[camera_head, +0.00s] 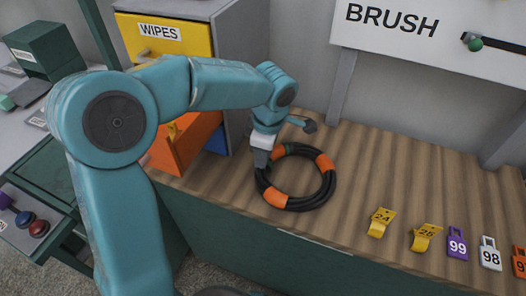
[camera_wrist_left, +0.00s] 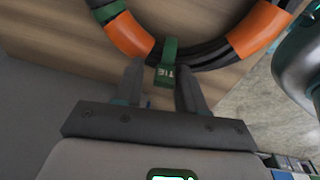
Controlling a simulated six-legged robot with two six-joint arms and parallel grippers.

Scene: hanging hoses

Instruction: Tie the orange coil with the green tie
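The coil (camera_head: 328,186), a black hose ring with orange bands, lies on the wooden bench top. In the left wrist view, part of the coil (camera_wrist_left: 207,53) shows with two orange bands. The green tie (camera_wrist_left: 168,52), marked "TIE", lies across the black hose between these bands; I cannot tell whether it is fastened. My left gripper (camera_head: 262,165) is at the coil's left edge. In the left wrist view, its fingers (camera_wrist_left: 160,78) are apart, with the tie's end between them and a gap at the left finger. The tie is hidden in the head view. My right gripper is not in view.
Yellow tags (camera_head: 381,222), a purple tag 99 (camera_head: 457,243) and a white tag 98 (camera_head: 490,253) stand on the bench's right. An open orange drawer (camera_head: 190,145) is left of the coil, below the yellow WIPES drawer (camera_head: 160,37). A BRUSH board (camera_head: 430,40) hangs behind.

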